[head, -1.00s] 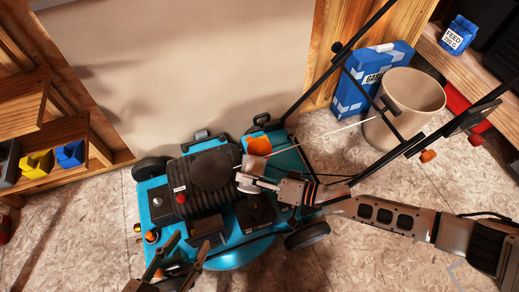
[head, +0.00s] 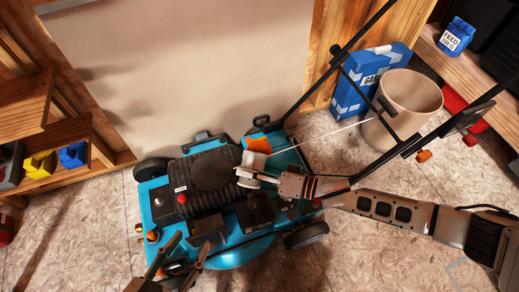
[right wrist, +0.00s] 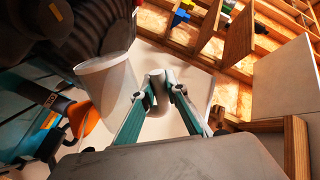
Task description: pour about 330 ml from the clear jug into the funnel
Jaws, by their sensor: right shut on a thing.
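My right gripper (head: 246,181) is shut above the blue mower (head: 160,205), beside the black engine. In the right wrist view its fingers (right wrist: 160,98) close on a pale upright piece, apparently the handle of the clear jug (right wrist: 157,92). In the head view the pale shapes at the fingertips run together. No liquid can be made out. My left gripper (head: 182,256) is open and empty at the mower's front edge.
An orange part (head: 258,144) lies just beyond the pale shapes. The mower's black handlebar (head: 340,55) rises at right, near my right arm. A beige bucket (head: 405,105) and blue box (head: 372,80) stand behind it. Shelves with bins (head: 40,165) are at left.

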